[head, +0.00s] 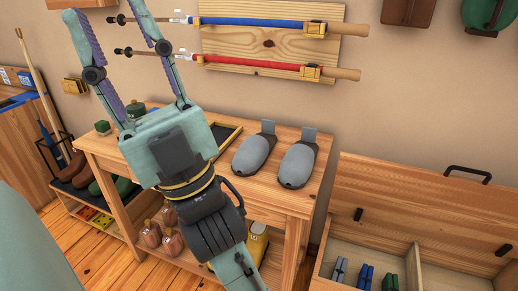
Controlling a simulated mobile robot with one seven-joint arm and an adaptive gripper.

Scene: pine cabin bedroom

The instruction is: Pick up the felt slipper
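Two grey felt slippers lie side by side on the wooden bench top, a left one (254,154) and a right one (297,165). Each has a dark sole and an upright grey tab at its far end. My gripper (103,9) is open and empty, its two fingers spread wide and pointing up toward the wall. It is to the upper left of the slippers and apart from them. My gripper's body and arm hide part of the bench top left of the slippers.
A board (270,68) on the wall carries a blue rod (255,22) and a red rod (250,66). A dark tray (228,132) and small green items stand on the bench. At right is an open wooden chest (420,205).

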